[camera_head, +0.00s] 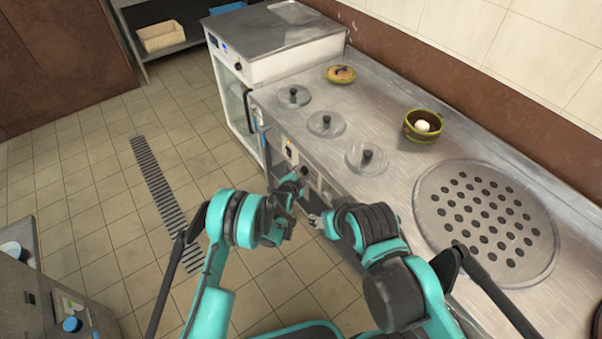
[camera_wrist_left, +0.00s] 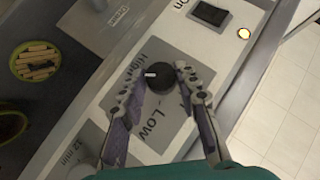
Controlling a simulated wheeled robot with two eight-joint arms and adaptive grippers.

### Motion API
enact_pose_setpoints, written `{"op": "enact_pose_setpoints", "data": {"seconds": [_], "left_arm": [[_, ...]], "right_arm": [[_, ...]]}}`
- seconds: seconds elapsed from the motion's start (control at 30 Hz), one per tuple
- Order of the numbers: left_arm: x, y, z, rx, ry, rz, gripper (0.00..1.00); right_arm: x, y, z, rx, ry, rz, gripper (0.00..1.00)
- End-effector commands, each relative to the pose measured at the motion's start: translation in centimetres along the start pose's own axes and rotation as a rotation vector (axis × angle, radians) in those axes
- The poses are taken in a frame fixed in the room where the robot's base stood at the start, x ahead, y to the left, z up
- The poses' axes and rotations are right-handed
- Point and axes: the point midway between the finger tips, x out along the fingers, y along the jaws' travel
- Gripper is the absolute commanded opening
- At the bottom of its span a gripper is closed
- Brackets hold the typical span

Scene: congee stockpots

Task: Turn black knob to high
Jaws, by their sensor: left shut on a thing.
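The black knob (camera_wrist_left: 158,76) is on the grey control panel in the left wrist view. Its white mark points left, near the "High" lettering; "LOW" is printed below it. My left gripper (camera_wrist_left: 160,80) has one finger on each side of the knob and is shut on it. In the head view my left gripper (camera_head: 301,175) is at the counter's front panel, and the knob cannot be made out there. My right gripper (camera_head: 317,221) is low beside the counter front, away from the knob, and its jaws are too small to read.
A black rocker switch (camera_wrist_left: 210,14) and a lit lamp (camera_wrist_left: 244,34) are on the panel. Lidded pots (camera_head: 326,123) are set in the counter. A green bowl (camera_head: 423,126) and a perforated round plate (camera_head: 486,222) are on top. The tiled floor at left is mostly clear.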

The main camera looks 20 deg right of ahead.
Motion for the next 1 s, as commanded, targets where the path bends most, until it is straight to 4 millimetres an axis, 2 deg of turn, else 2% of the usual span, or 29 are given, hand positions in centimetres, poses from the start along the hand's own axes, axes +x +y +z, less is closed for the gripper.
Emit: {"op": "enact_pose_setpoints", "data": {"seconds": [0.5, 1.0], "left_arm": [[0.13, 0.59, 0.1, 0.266, 0.022, -0.261, 0.03], [0.16, 0.58, 0.21, 0.325, 0.025, -0.322, 0.03]], "right_arm": [[0.0, 0.0, 0.0, 0.0, 0.0, 0.0, 0.52], [0.0, 0.0, 0.0, 0.0, 0.0, 0.0, 0.52]]}}
